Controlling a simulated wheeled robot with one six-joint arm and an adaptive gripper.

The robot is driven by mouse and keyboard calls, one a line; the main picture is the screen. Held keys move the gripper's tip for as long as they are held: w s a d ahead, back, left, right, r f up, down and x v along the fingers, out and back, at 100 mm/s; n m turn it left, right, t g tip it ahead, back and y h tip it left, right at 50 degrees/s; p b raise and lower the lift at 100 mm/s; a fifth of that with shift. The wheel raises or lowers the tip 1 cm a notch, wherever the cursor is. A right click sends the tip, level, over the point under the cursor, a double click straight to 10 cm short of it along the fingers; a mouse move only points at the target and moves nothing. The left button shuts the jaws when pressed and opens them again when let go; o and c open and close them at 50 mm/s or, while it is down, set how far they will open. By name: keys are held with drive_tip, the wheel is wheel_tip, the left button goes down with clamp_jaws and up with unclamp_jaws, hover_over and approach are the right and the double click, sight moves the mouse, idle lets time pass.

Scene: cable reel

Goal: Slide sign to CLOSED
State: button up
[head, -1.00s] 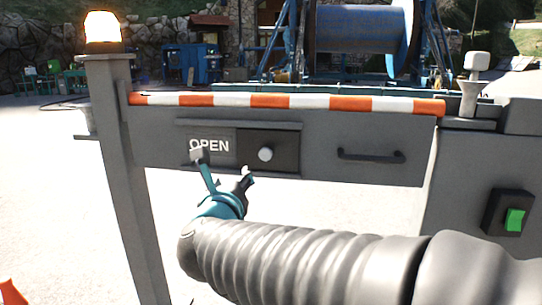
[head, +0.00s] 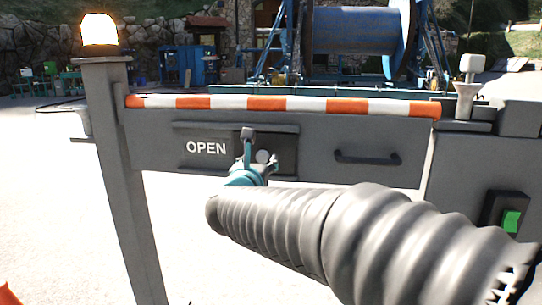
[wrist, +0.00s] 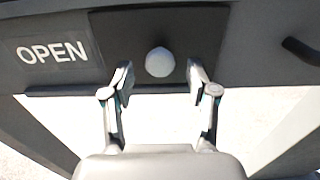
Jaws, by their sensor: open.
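The sign (head: 207,148) on the grey gate panel reads OPEN in white letters; it also shows in the wrist view (wrist: 53,52). A dark sliding cover (wrist: 110,38) with a round pale knob (wrist: 159,62) sits just right of the word. The knob (head: 263,156) is partly behind my gripper in the head view. My gripper (head: 259,149) is open in front of the cover. In the wrist view the fingertips of my gripper (wrist: 160,75) stand on either side of the knob, apart from it.
A black handle (head: 368,157) is on the panel to the right. A green button (head: 511,221) is on the right post. A lit orange lamp (head: 99,31) tops the left post. A striped bar (head: 285,104) runs along the panel's top. An orange cone (head: 8,294) is at lower left.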

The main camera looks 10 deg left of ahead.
sight(262, 157)
drive_tip(key=shift+w, duration=1.95)
clamp_jaws()
